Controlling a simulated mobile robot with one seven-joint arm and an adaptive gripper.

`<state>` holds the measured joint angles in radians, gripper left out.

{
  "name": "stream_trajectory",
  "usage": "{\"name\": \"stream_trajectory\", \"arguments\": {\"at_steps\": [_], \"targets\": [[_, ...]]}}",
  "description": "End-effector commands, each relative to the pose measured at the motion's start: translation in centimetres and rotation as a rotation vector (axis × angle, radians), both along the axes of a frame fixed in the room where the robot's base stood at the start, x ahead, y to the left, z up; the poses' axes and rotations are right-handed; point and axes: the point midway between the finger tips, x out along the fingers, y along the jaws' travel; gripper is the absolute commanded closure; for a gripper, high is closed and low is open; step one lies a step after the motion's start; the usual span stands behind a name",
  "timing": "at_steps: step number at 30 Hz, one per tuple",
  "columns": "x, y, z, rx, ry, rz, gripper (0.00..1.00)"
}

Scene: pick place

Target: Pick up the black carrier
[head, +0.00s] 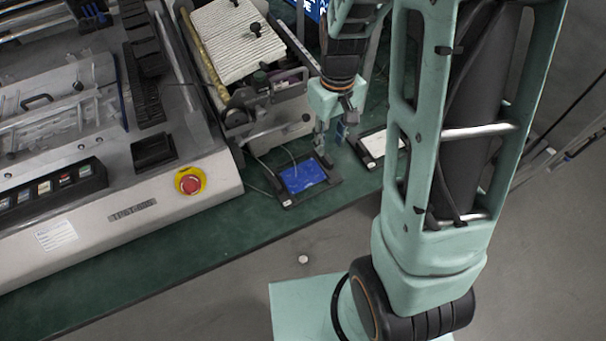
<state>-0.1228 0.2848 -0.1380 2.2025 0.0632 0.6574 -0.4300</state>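A black carrier (288,202) with a bright blue panel lies on the green table, near its front edge. A second black carrier (364,154) with a white panel lies to its right, partly hidden behind my arm. My gripper (331,143) points down just above the right end of the blue-panelled carrier. Its two fingers look apart, with a gap between them. They are small in the picture, and I cannot tell whether a fingertip touches the carrier.
A large grey machine (120,215) with a red stop button (189,181) fills the left. A device with a ribbed white top (228,40) stands behind the carriers. The green table (245,225) has a narrow free strip in front. A small white round object (303,259) lies on the floor.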

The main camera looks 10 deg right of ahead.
Motion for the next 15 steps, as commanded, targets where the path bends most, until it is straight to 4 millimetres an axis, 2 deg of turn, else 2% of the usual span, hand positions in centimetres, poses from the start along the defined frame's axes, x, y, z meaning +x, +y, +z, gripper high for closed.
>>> {"name": "stream_trajectory", "arguments": {"at_steps": [9, 15], "targets": [[-0.5, 0.2, -4.4, 0.000, 0.003, 0.001, 0.70], [-0.5, 0.3, -5.1, 0.000, 0.000, 0.000, 0.70]]}}
